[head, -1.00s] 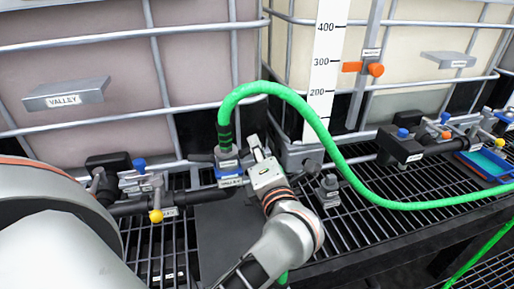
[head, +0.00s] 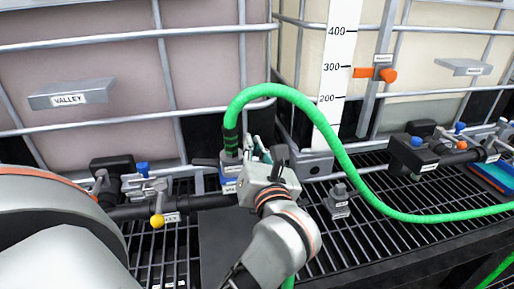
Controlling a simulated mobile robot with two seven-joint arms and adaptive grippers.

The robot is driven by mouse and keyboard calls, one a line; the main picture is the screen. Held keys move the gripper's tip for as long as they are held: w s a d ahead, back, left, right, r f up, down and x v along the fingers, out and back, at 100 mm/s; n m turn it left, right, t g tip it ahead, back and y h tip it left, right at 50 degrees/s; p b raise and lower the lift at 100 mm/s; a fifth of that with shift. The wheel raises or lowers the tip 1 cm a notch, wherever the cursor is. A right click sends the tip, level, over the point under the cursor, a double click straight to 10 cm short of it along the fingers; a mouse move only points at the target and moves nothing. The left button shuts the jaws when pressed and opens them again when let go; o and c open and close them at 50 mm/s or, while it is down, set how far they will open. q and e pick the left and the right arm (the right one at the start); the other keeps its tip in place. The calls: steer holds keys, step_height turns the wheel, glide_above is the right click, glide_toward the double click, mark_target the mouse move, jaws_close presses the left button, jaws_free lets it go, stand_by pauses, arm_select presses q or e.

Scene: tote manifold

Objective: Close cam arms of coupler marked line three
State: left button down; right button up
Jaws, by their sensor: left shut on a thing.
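My right gripper is not in view.
A valve with a yellow knob (head: 157,221) is on the pipe at left. A small grey fitting (head: 338,199) stands on the black grating (head: 385,240). Caged totes (head: 120,75) and a white level scale (head: 337,70) stand behind. A blue-and-red tray (head: 492,178) lies at right.

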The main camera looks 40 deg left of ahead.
arm_select(q)
steer(key=shift+s+n, duration=0.1)
steer(key=shift+n, duration=0.3)
steer(key=c, duration=2.2)
jaws_free()
